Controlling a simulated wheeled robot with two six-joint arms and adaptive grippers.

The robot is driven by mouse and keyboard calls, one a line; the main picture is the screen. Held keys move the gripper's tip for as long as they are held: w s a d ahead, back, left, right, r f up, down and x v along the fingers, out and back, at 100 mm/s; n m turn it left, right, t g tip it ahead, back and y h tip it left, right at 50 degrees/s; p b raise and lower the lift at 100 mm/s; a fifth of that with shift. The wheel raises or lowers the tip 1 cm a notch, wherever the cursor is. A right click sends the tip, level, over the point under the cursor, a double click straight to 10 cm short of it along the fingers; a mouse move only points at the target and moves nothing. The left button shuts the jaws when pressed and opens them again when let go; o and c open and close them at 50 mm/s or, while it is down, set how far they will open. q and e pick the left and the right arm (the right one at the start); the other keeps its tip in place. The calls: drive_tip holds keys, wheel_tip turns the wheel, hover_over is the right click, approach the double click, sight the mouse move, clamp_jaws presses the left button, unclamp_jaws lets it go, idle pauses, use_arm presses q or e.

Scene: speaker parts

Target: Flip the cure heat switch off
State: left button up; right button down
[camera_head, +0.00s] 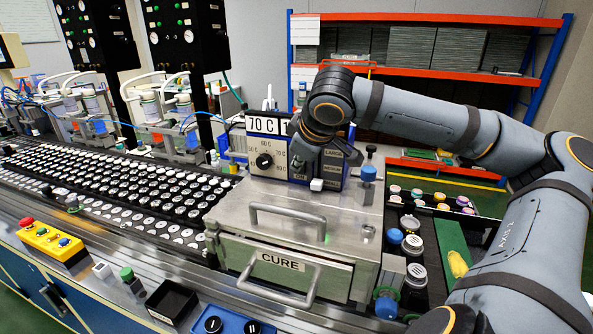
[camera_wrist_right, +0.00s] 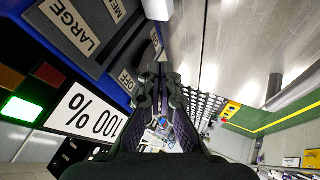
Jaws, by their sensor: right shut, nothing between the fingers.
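The cure box (camera_head: 262,258) is a metal box with a CURE label and two handles. A blue-edged control panel (camera_head: 262,181) stands on it, with a 70 C display (camera_head: 263,125) and a black temperature knob (camera_head: 264,161). My right gripper (camera_head: 299,166) is shut and empty, close in front of the panel's right part. In the right wrist view its closed fingers (camera_wrist_right: 160,76) are beside an OFF label (camera_wrist_right: 126,80). The heat switch itself is hidden or cannot be made out behind the fingers. A green lamp (camera_wrist_right: 22,109) is lit beside a 100 % display (camera_wrist_right: 90,113). My left gripper is out of view.
Trays of black and white speaker parts (camera_head: 130,190) fill the left. A yellow button box (camera_head: 54,242) sits front left. Shelves stand behind.

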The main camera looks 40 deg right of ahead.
drive_tip(key=shift+w+d, duration=0.1)
drive_tip(key=shift+d, duration=0.2)
drive_tip(key=shift+a+r, duration=0.1)
drive_tip(key=shift+w+d+r+p, duration=0.2)
drive_tip(key=shift+r+p, duration=0.1)
drive_tip(key=shift+p, duration=0.2)
drive_tip(key=shift+d+f+g+y, duration=0.2)
drive_tip(key=shift+d+g+y, duration=0.1)
drive_tip(key=shift+y, duration=0.2)
drive_tip(key=shift+r+p, duration=0.85)
drive_tip(key=shift+p, duration=0.1)
